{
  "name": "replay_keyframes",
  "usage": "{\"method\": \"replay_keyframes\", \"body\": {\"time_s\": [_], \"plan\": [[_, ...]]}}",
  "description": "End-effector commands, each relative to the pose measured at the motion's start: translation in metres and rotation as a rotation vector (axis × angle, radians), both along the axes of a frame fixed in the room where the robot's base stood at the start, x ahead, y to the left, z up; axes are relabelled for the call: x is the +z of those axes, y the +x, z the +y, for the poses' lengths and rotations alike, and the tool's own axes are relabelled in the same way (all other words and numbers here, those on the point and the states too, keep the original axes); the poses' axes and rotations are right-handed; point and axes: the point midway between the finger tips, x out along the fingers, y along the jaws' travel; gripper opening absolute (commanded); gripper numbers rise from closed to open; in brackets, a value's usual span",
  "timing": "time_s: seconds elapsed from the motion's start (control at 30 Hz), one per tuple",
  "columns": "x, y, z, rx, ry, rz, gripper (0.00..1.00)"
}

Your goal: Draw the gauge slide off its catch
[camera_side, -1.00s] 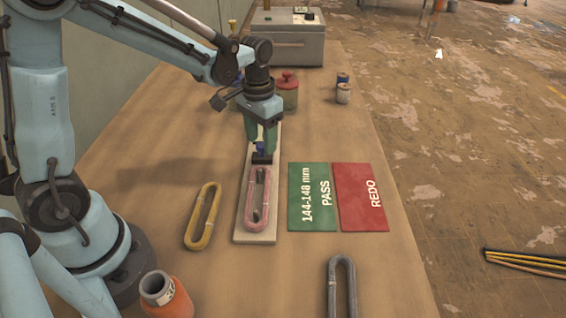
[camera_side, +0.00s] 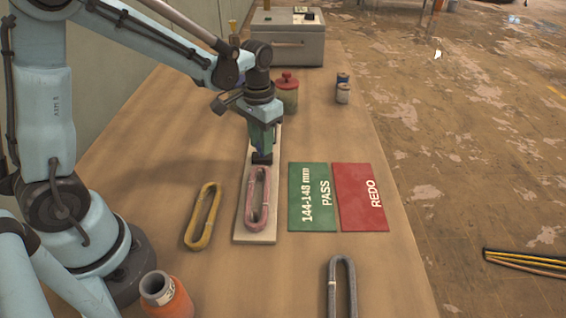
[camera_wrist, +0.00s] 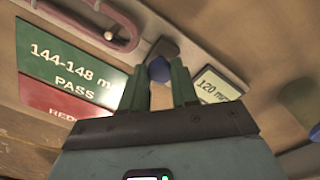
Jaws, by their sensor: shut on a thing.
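The gauge is a long pale board (camera_side: 243,237) lying on the bench, with a pink oblong link (camera_side: 257,198) on its near half. The gauge slide is a dark block (camera_side: 262,160) just beyond the far end of the link. It also shows in the wrist view (camera_wrist: 165,47) with a blue knob (camera_wrist: 159,69). My gripper (camera_wrist: 158,72) points down over the slide, its green fingers on either side of the blue knob and shut on it. A display (camera_wrist: 215,86) beside the slide reads 120 mm. The catch cannot be made out.
A green PASS mat (camera_side: 310,185) marked 144-148 mm and a red REDO mat (camera_side: 358,190) lie right of the board. A yellow link (camera_side: 203,215) lies left, a grey link (camera_side: 342,285) in front. A red-lidded jar (camera_side: 287,92) stands behind.

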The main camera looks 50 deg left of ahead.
Motion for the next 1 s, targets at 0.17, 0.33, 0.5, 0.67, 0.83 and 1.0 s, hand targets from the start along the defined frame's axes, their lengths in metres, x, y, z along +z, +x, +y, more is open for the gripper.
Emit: {"method": "replay_keyframes", "body": {"time_s": [0.17, 0.33, 0.5, 0.67, 0.83, 1.0], "plan": [[-0.0002, 0.0081, 0.0083, 0.002, 0.000, 0.002, 0.00], [-0.0003, 0.0102, 0.0104, -0.002, -0.002, 0.003, 0.00], [-0.0003, 0.0098, 0.0101, -0.002, -0.003, 0.004, 0.38], [-0.0003, 0.0099, 0.0101, -0.002, -0.002, 0.003, 0.54], [-0.0002, 0.0101, 0.0101, -0.002, -0.002, 0.003, 0.54], [0.0053, 0.0103, 0.0102, -0.001, -0.002, 0.002, 0.54]]}}
